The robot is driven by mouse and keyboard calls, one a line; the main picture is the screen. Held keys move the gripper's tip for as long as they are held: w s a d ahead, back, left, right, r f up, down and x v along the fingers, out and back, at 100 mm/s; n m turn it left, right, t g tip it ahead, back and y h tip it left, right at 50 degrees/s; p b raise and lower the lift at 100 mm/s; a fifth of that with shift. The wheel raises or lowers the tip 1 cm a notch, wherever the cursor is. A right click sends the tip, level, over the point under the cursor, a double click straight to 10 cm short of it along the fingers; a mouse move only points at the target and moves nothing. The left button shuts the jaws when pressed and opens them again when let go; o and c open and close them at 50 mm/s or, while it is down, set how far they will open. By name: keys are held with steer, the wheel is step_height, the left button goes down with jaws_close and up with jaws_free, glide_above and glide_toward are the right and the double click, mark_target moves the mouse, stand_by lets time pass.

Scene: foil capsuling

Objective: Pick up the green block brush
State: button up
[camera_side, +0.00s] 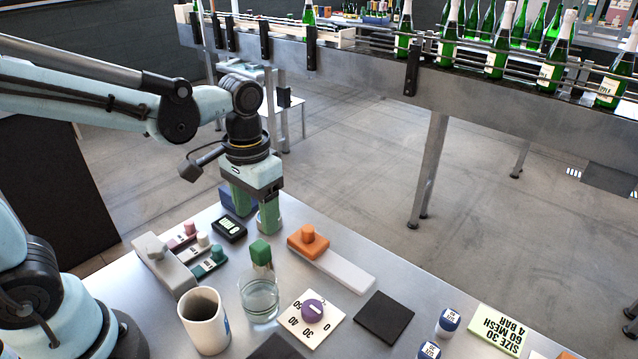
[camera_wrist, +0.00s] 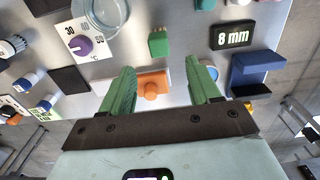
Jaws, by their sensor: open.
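The green block brush (camera_side: 260,252) stands on the metal table just behind a glass of clear liquid (camera_side: 259,298). Its green top shows, with a pale lower part partly behind the glass rim. In the wrist view the brush (camera_wrist: 158,43) is seen beyond the fingertips, near the top middle. My gripper (camera_side: 254,214) has green fingers, points down and is open and empty. It is above the back of the table, behind the brush and apart from it. In the wrist view my gripper (camera_wrist: 162,68) has its fingers spread, with an orange block in view between them.
The orange block with a knob (camera_side: 308,241) lies right of the brush on a white strip. A white mug (camera_side: 204,322) and a purple dial (camera_side: 313,309) stand nearer the front. An "8 mm" display (camera_wrist: 233,36) and a blue holder (camera_wrist: 258,70) are right in the wrist view.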

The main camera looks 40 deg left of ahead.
mark_target(259, 245)
steer(key=shift+s+f, duration=0.2)
steer(key=shift+f, duration=4.1)
steer(key=c, duration=1.1)
steer(key=shift+o, duration=0.2)
steer(key=shift+r, duration=0.15)
